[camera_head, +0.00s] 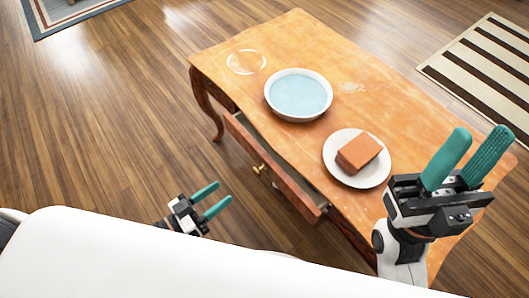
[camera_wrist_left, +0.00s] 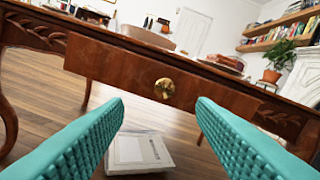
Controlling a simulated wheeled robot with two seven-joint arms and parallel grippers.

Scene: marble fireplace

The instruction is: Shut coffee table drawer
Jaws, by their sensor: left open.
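The coffee table (camera_head: 215,55) is orange-brown wood with curved legs. Its drawer (camera_head: 290,185) is pulled partly out on the side facing me, and I look into its open top. The drawer also shows in the left wrist view (camera_wrist_left: 120,66), with a round brass knob (camera_wrist_left: 164,88) on its front. My left gripper (camera_head: 213,199) is open and empty, low in front of the drawer and apart from it. In the left wrist view the knob appears between its teal fingers. My right gripper (camera_head: 470,158) is above the table's right end, its two fingers apart with nothing between them.
A bowl with a pale blue inside (camera_head: 299,94) and a white plate (camera_head: 376,173) with a brown block (camera_head: 358,152) stand on the tabletop. A white, book-like object (camera_wrist_left: 139,153) lies on the floor beneath the drawer. A striped rug (camera_head: 485,65) lies at the right. Floor left of the table is clear.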

